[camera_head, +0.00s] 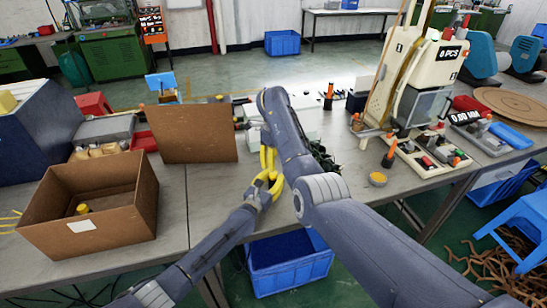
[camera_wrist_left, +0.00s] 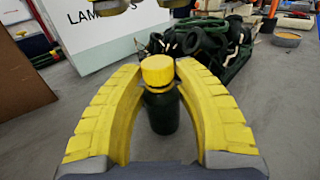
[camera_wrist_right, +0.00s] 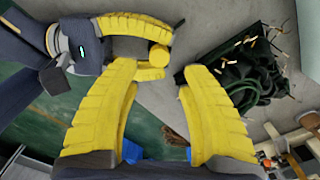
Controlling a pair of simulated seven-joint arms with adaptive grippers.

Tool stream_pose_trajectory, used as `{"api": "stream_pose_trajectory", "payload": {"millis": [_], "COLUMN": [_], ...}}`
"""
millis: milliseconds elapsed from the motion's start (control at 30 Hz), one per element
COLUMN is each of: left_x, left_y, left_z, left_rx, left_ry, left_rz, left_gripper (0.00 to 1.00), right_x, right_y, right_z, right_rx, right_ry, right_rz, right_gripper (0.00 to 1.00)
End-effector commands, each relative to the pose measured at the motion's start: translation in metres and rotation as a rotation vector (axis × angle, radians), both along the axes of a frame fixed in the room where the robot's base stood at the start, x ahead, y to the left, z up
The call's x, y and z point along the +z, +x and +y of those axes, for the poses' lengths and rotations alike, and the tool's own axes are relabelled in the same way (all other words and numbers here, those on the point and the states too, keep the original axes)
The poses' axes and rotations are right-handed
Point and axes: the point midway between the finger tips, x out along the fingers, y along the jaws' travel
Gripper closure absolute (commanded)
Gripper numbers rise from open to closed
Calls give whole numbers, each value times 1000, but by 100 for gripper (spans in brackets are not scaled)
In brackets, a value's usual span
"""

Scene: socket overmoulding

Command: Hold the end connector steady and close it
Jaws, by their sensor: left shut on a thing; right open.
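The end connector is a dark cylinder with a yellow cap (camera_wrist_left: 158,70), upright between the yellow fingers of my left gripper (camera_wrist_left: 161,76). My left gripper is shut on it. In the right wrist view the connector's yellow cap (camera_wrist_right: 159,57) shows at the left gripper's tips. My right gripper (camera_wrist_right: 154,80) is open and empty, its fingertips close to the cap. In the head view both grippers' yellow fingers crowd together at the table's front edge, and my right arm partly hides them. Whether the cap is fully seated cannot be told.
A black crate of dark green parts (camera_wrist_right: 245,75) stands close by. In the head view, an open cardboard box (camera_head: 95,205) is at left, an upright brown panel (camera_head: 193,133) behind it, and a beige machine (camera_head: 425,85) at right. A blue bin (camera_head: 290,265) sits below the table.

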Motion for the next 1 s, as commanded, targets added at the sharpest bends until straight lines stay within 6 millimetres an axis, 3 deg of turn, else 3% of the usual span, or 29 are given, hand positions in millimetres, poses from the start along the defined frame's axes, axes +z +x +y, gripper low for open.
{"api": "stream_pose_trajectory", "payload": {"millis": [200, 500, 1000], "left_x": [0, 0, 0], "left_y": [0, 0, 0], "left_z": [0, 0, 0], "left_rx": [0, 0, 0], "left_ry": [0, 0, 0], "left_rz": [0, 0, 0], "left_gripper": [100, 100, 100], "right_x": [-31, -58, -65], "right_y": [-1, 0, 0], "right_z": [0, 0, 0], "right_rx": [1, 1, 0], "right_ry": [-2, -1, 0], "right_rz": [3, 2, 0], "right_gripper": [56, 56, 53]}}
